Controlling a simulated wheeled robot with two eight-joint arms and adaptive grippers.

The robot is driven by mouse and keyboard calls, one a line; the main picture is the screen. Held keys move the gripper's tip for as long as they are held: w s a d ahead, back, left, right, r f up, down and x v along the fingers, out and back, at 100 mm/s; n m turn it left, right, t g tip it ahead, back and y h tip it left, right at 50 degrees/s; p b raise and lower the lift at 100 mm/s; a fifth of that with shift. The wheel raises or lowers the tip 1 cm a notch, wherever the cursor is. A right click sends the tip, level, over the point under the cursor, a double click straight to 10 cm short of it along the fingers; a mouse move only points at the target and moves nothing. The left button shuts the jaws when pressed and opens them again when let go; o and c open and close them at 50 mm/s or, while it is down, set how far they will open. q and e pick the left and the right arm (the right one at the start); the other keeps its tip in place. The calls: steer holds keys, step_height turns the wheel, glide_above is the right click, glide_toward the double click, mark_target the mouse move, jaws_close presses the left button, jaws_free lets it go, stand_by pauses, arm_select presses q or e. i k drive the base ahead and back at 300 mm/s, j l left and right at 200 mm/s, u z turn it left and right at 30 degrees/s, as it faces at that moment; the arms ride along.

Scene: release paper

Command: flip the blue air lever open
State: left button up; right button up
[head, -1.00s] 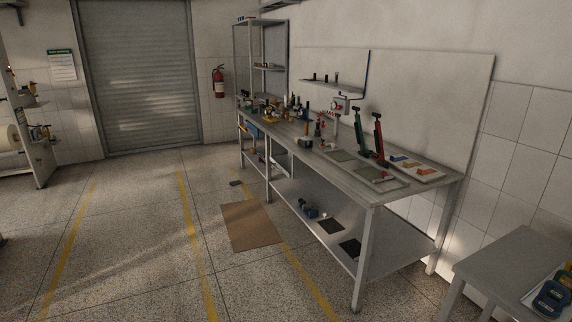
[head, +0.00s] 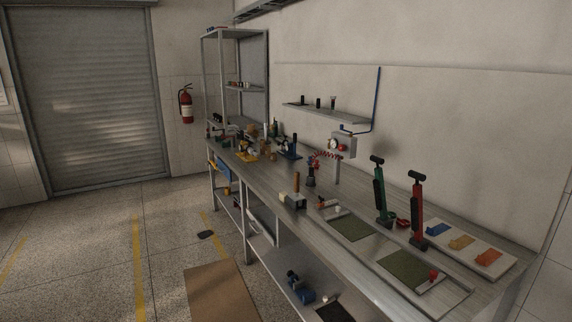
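A thin blue air pipe (head: 378,98) runs down the wall and bends left to a small grey regulator box (head: 342,146) with a round gauge and a red part. A tiny blue piece (head: 349,131) shows at the box's top where the pipe ends. It is too small to tell whether it is the air lever or how it is turned. Neither of my grippers is in view.
The long metal workbench (head: 262,189) holds a green pump-like tool (head: 380,193), a red one (head: 417,210), green mats, a colored sample board (head: 470,246) and many small tools. A brown floor mat (head: 222,295) lies in front.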

mark_target(341, 127)
steer(key=i+j+z, duration=0.1)
steer(key=i+z, duration=0.2)
steer(key=i, duration=0.25)
steer(key=i+j+z, duration=0.3)
steer(key=i, duration=0.2)
steer(key=i+j+z, duration=0.3)
steer(key=i+j, duration=0.2)
steer(key=j, duration=0.2)
steer(key=i+j+z, duration=0.1)
steer(key=j, duration=0.25)
steer(key=i+j+z, duration=0.15)
steer(key=i+j, duration=0.15)
steer(key=j, duration=0.15)
steer(key=i+j+z, duration=0.15)
steer(key=j, duration=0.25)
steer(key=i+j+z, duration=0.15)
steer(key=j, duration=0.3)
steer(key=i+j+z, duration=0.15)
steer(key=j, duration=0.3)
steer(key=i+j+z, duration=0.1)
steer(key=j, duration=0.35)
